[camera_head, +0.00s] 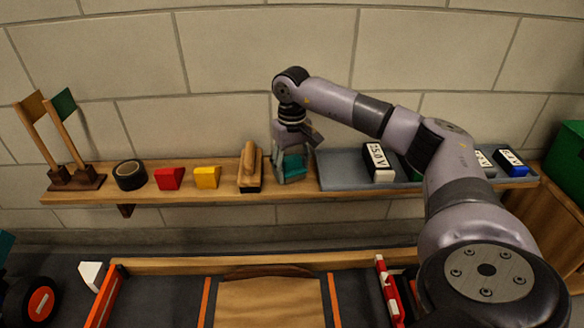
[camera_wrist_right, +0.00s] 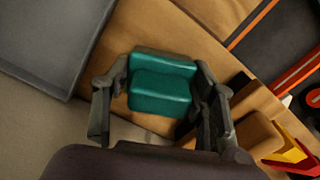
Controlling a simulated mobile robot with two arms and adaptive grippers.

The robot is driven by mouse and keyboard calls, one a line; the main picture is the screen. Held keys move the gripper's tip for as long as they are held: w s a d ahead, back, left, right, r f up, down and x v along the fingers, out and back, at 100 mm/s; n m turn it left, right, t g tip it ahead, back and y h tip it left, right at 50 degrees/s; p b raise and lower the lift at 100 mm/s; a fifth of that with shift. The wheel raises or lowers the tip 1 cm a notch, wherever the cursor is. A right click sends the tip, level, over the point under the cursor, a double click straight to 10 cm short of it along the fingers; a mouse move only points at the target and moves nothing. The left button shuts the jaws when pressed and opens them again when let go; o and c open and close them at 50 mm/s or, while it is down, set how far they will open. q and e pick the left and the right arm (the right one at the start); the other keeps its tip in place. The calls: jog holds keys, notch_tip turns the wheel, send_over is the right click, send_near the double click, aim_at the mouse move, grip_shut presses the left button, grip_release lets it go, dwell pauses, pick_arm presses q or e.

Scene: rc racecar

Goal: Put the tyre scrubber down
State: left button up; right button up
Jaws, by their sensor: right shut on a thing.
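The tyre scrubber, a teal block (camera_head: 293,164), is between the fingers of my right gripper (camera_head: 292,172) at the wooden wall shelf (camera_head: 226,189). In the right wrist view the teal scrubber (camera_wrist_right: 162,85) fills the space between the two dark fingers of the right gripper (camera_wrist_right: 163,92), which is shut on it. The scrubber is over the shelf boards, just left of the grey tray. I cannot tell whether its underside touches the shelf. My left gripper is not in view.
Close left of the scrubber lies a wooden brush (camera_head: 250,168), then yellow (camera_head: 207,177) and red (camera_head: 168,178) blocks, a tape roll (camera_head: 130,175) and two flags (camera_head: 64,103). The grey tray (camera_head: 337,172) holding labelled packs is close on the right. The wall is directly behind.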

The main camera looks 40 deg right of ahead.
jog(key=shift+f, duration=0.15)
jog(key=o, duration=1)
